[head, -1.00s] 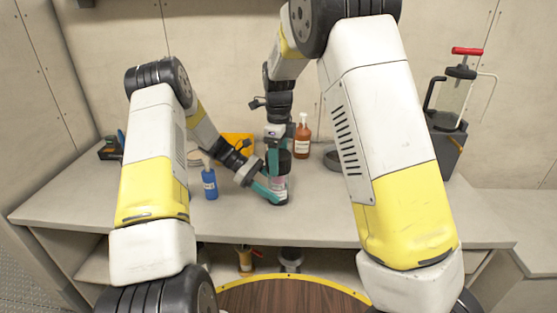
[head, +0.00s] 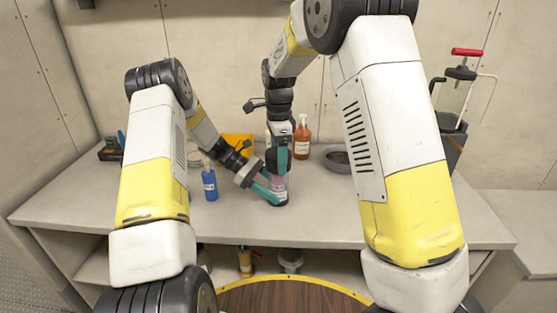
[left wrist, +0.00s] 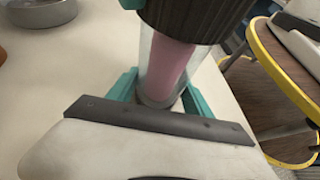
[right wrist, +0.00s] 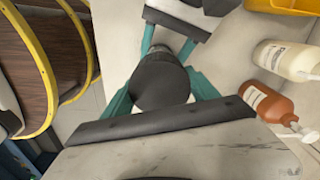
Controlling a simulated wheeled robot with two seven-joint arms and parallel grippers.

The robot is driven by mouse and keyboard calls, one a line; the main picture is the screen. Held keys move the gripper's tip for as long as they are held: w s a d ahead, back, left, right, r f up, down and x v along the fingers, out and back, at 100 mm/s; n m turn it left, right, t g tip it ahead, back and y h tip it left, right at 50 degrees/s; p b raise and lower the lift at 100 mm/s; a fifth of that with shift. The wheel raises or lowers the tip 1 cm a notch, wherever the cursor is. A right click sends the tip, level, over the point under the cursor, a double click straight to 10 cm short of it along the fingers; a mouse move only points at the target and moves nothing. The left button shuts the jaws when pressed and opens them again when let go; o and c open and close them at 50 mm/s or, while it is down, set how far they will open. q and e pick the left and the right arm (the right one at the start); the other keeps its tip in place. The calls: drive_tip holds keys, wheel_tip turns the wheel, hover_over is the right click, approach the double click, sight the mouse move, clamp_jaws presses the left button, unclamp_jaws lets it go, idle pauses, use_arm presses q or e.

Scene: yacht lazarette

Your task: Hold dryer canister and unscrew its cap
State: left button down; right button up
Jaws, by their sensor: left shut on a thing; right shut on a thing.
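The dryer canister (head: 279,184) stands upright on the bench, a clear cylinder with pink filling; it also shows in the left wrist view (left wrist: 168,65). Its wide, ribbed black cap (left wrist: 195,18) is on top, and the right wrist view shows the cap (right wrist: 160,84) from above. My left gripper (head: 274,193) is shut around the clear body, low down, from the left. My right gripper (head: 279,156) points down from above and is shut on the cap, one teal finger on each side. In the head view a finger partly hides the cap.
A blue bottle (head: 210,185) stands left of the canister. An amber spray bottle (head: 302,138), a white bottle (right wrist: 290,60) and a yellow bin (head: 238,146) are behind. A grey bowl (head: 337,160) is at right. The bench front right is clear.

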drive_tip(key=shift+r, duration=0.65)
drive_tip(key=shift+r, duration=0.15)
drive_tip(key=shift+r, duration=1.85)
use_arm(q)
drive_tip(key=shift+c, duration=1.8)
unclamp_jaws()
